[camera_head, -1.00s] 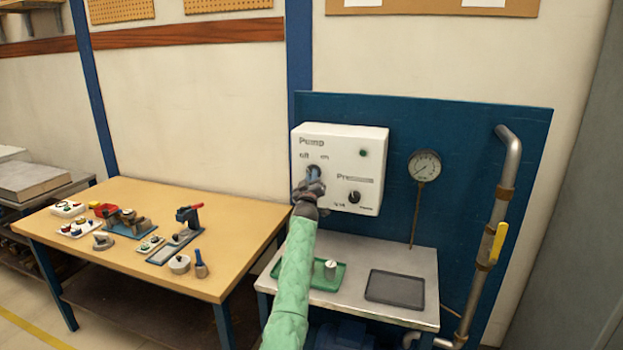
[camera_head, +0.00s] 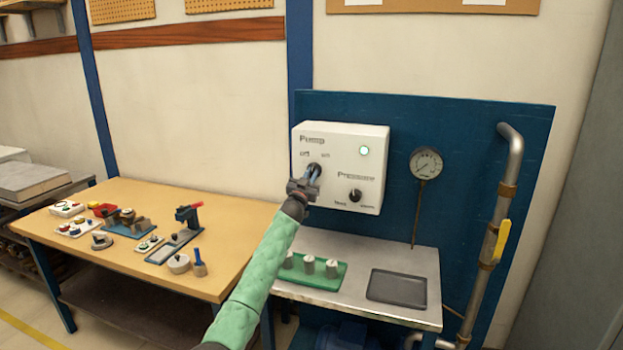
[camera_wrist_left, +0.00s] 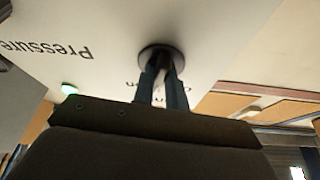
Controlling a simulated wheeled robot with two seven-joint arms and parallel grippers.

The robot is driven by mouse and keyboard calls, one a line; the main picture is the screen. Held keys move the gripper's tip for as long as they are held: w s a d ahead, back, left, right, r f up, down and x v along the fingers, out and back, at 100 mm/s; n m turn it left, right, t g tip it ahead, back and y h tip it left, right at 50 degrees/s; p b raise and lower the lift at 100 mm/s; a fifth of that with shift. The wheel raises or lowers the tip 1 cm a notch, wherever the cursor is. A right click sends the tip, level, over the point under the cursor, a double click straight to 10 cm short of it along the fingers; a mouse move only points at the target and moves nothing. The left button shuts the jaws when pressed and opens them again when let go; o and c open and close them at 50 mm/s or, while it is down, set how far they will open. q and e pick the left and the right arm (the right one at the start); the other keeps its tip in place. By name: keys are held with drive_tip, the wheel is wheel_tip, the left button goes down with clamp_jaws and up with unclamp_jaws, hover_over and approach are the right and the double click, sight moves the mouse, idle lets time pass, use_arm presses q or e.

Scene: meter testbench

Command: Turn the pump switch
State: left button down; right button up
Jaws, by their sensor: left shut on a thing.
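The white pump box (camera_head: 335,140) is mounted on the blue panel. The black pump switch (camera_head: 314,168) is on its left side, under the off and on labels. My left gripper (camera_head: 309,182) reaches up to it and is shut on the switch knob. In the left wrist view both fingers (camera_wrist_left: 162,88) press on either side of the round black switch (camera_wrist_left: 161,58). The fingers hide part of the knob. A green lamp (camera_head: 364,151) on the box is lit; it also shows in the left wrist view (camera_wrist_left: 69,89). My right gripper is not in view.
The pressure knob (camera_head: 355,195) is on the box, right of my gripper. A gauge (camera_head: 426,163) and a pipe with a yellow handle (camera_head: 501,240) are further right. A green tray (camera_head: 300,283) with grey weights and a dark tray (camera_head: 396,287) lie on the bench below.

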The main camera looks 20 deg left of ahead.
use_arm(q)
drive_tip(key=m+h, duration=0.1)
drive_tip(key=m, duration=0.1)
drive_tip(key=shift+a+m, duration=0.1)
drive_tip(key=shift+m, duration=0.2)
drive_tip(key=shift+m+g+h, duration=0.3)
drive_tip(key=shift+m+h, duration=0.3)
drive_tip(key=shift+m, duration=0.6)
drive_tip(key=shift+m+h, duration=0.3)
drive_tip(key=shift+m, duration=0.3)
drive_tip(key=shift+p, duration=0.3)
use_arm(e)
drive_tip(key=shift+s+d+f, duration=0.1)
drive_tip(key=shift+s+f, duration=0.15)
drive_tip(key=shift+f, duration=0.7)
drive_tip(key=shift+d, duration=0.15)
use_arm(q)
drive_tip(key=c, duration=1.4)
unclamp_jaws()
drive_tip(key=shift+c, duration=0.2)
